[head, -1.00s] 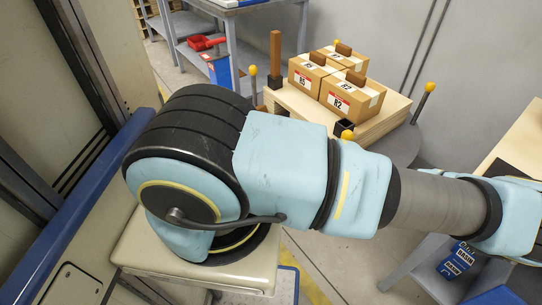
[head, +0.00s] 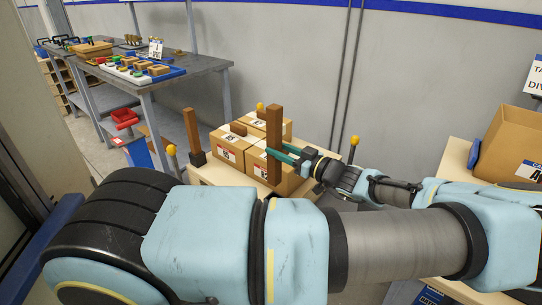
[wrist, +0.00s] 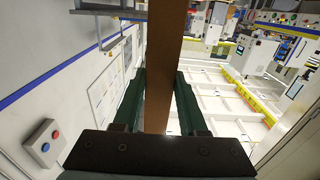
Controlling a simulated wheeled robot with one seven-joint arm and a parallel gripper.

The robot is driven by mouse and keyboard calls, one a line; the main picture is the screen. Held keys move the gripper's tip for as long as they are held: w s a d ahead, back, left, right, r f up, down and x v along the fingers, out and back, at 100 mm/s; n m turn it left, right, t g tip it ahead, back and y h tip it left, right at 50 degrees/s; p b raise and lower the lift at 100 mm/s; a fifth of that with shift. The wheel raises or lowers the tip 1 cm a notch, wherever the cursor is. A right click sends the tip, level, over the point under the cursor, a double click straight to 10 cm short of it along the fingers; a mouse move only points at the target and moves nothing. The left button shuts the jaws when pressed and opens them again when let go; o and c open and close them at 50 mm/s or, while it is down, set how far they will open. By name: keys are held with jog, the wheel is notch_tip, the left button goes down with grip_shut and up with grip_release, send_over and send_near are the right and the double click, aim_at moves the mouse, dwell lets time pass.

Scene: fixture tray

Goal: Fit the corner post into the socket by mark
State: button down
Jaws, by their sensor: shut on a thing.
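A brown wooden corner post (head: 273,130) stands upright in my gripper (head: 283,153), in front of the cartons. My gripper is shut on it; in the wrist view the post (wrist: 163,60) runs between the two dark green fingers (wrist: 160,85). The post's lower end is close to my arm and a carton in the picture; I cannot tell what it touches. A second brown post (head: 192,130) stands in a black socket (head: 197,159) at the left corner of the wooden base (head: 212,176). The free socket and any mark are hidden from view.
Cartons (head: 229,150) with brown blocks on top fill the base. Yellow-topped pins (head: 172,150) stand around it. A grey workbench (head: 190,72) is at the back left. A table with an open carton (head: 510,145) is at the right.

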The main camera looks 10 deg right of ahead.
jog(key=shift+d+b, duration=0.1)
jog(key=shift+b, duration=0.25)
jog(key=b, duration=0.5)
send_over(279, 183)
jog(key=shift+f, duration=2.8)
jog(key=shift+s, duration=0.1)
jog(key=shift+b, duration=0.45)
jog(key=shift+f+b, duration=3.05)
jog(key=shift+f, duration=0.5)
jog(key=shift+c, duration=1.9)
grip_release()
notch_tip(279, 183, up, 10)
jog(key=shift+b, duration=0.4)
